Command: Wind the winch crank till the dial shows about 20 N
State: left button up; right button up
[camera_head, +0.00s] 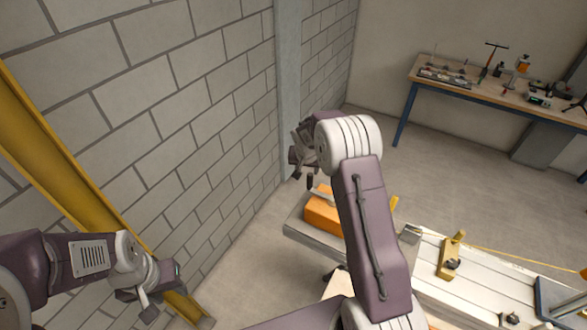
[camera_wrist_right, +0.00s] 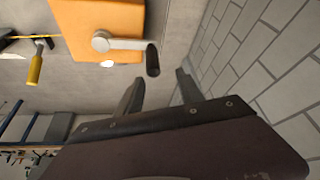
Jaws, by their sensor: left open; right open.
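The orange winch body (camera_head: 322,212) stands at the left end of a pale bench in the head view, partly behind my right arm. In the right wrist view the orange body (camera_wrist_right: 85,18) carries a silver crank arm (camera_wrist_right: 125,43) with a black handle (camera_wrist_right: 152,62). My right gripper (camera_head: 302,178) is above the winch. Its open fingers (camera_wrist_right: 160,84) are empty, with the black handle just beyond the fingertips. My left gripper (camera_head: 152,298) is open and empty at lower left, away from the winch. I cannot make out the dial or its reading.
A brick wall (camera_head: 170,110) with a yellow beam (camera_head: 70,170) lies left. A yellow bracket (camera_head: 451,255) and a yellow line (camera_head: 520,257) are on the bench at right. A tool-covered workbench (camera_head: 480,90) stands at the back. Open floor lies between.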

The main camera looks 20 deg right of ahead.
aim_at(310, 180)
jog(key=shift+s+d+f, duration=0.2)
jog(key=shift+s+d, duration=0.1)
jog(key=shift+s, duration=0.15)
pick_arm(q)
jog(key=shift+a+r, duration=0.1)
jog(key=shift+r, duration=0.45)
pick_arm(e)
jog(key=shift+f+p, duration=0.25)
jog(key=shift+p, duration=0.1)
jog(key=p+x, duration=0.3)
jog(key=x, duration=0.4)
jog(key=shift+w+d+f, duration=0.1)
jog(key=shift+f, duration=0.1)
jog(key=shift+w+f, duration=0.1)
jog(key=shift+f, duration=0.45)
pick_arm(q)
notch_tip(310, 180, up, 4)
jog(key=shift+f, duration=0.1)
pick_arm(e)
jog(key=shift+c, duration=0.3)
grip_shut()
